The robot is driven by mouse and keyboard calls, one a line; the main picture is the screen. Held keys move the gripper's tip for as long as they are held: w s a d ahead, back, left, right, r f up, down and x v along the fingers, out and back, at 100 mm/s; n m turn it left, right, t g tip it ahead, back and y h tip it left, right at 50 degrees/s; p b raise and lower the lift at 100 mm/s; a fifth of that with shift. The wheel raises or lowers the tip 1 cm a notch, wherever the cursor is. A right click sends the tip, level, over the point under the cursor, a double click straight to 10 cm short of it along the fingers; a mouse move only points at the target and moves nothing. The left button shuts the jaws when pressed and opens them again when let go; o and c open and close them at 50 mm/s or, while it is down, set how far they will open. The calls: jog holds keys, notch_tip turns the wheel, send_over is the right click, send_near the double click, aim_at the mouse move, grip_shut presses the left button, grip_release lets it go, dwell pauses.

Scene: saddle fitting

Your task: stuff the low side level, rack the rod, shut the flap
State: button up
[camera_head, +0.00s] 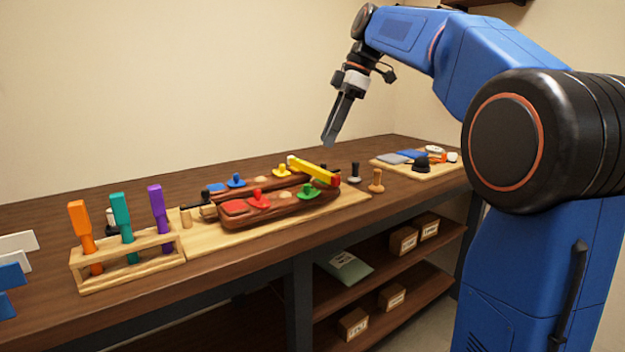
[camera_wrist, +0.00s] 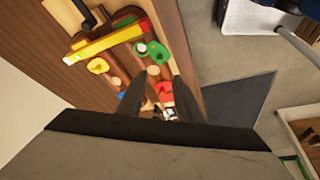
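Two long dark-brown saddle panels (camera_head: 287,210) lie side by side on a pale board (camera_head: 205,238). Coloured tabs stand on them: red (camera_head: 259,198), green (camera_head: 308,191), yellow (camera_head: 282,171) and blue (camera_head: 236,181). A yellow bar (camera_head: 313,171) with a red end lies across both panels; the wrist view shows it too (camera_wrist: 105,42). A wooden rack (camera_head: 130,262) holds three rods with orange (camera_head: 79,219), teal (camera_head: 121,211) and purple (camera_head: 157,203) handles. My gripper (camera_head: 328,141) hangs well above the bench, fingers apart and empty. I cannot tell how the flap stands.
A pale board (camera_head: 415,171) at the back right holds grey and blue pads (camera_head: 411,154) and a black piece (camera_head: 421,164). A wooden peg (camera_head: 376,181) and a dark peg (camera_head: 354,173) stand right of the panels. Blue and white pieces are cut off at far left.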

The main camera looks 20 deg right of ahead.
jog(key=x, duration=1.3)
grip_shut()
